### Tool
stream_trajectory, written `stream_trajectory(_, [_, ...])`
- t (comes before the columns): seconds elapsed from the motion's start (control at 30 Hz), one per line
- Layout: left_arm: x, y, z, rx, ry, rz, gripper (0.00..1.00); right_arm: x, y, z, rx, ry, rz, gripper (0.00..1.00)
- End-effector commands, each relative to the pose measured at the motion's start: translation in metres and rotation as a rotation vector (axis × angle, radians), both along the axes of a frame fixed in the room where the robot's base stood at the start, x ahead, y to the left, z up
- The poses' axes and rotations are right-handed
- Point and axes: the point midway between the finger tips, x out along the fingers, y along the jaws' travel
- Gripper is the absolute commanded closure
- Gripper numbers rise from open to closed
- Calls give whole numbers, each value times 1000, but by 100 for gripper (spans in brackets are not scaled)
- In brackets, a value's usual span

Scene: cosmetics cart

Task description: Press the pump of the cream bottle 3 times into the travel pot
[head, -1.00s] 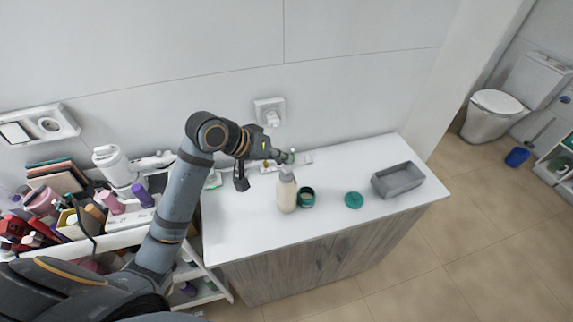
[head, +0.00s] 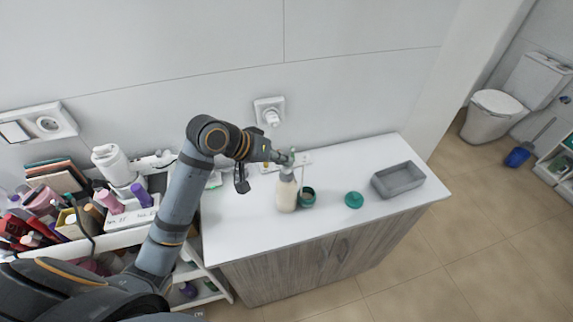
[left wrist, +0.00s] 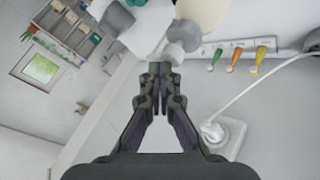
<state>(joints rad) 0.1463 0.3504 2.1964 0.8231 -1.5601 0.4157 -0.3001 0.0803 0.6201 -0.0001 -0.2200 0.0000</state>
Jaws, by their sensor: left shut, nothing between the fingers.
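The cream bottle (head: 286,197), pale cream with a grey pump top, stands upright on the white counter. Its pump head also shows in the left wrist view (left wrist: 183,34), just beyond my fingertips. My left gripper (head: 286,158) is shut and empty, with its fingertips at the pump top; whether they touch it I cannot tell. The shut fingers also show in the left wrist view (left wrist: 160,72). The travel pot (head: 308,197), teal and open, stands close to the right of the bottle. Its contents are too small to make out. My right gripper is out of view.
A teal lid (head: 354,200) lies right of the pot, and a grey tray (head: 398,180) stands further right. A crowded cart (head: 110,218) is at the left. A wall socket with a plug (head: 270,113) is behind. The counter's front is clear.

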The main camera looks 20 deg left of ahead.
Motion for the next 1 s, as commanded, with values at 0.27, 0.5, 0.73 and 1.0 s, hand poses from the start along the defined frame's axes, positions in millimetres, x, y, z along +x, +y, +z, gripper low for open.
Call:
stream_trajectory(0.27, [0, 0, -5, 1, 2, 0, 100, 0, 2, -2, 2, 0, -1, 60])
stream_trajectory(0.5, [0, 0, -8, 1, 3, 0, 100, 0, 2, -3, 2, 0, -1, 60])
stream_trajectory(0.73, [0, 0, -8, 1, 3, 0, 100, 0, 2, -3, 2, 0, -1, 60])
stream_trajectory(1.0, [0, 0, 1, 1, 3, 0, 100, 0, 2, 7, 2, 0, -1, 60])
